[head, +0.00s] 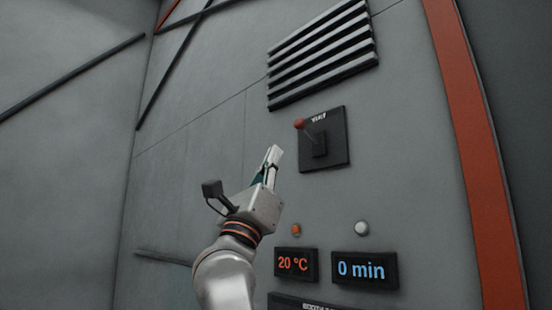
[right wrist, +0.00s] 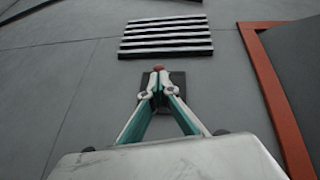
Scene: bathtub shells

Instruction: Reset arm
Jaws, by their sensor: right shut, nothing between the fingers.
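My right gripper (head: 273,156) reaches up in front of the grey wall in the head view, shut and empty. In the right wrist view its fingertips (right wrist: 158,72) meet at the tips, in front of a dark lever plate. The lever plate (head: 335,150) is a black square with a lever ending in a red knob (head: 299,123). The knob lies up and right of my fingertips in the head view, apart from them in the picture. The right wrist view shows the red knob (right wrist: 159,68) just above the fingertips. My left gripper is not in view.
A slatted vent (head: 322,62) sits above the lever plate. Below are an orange button (head: 296,229), a white button (head: 362,228), a "20 °C" display (head: 295,264) and a "0 min" display (head: 364,270). An orange-red frame (head: 470,130) edges the panel at right.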

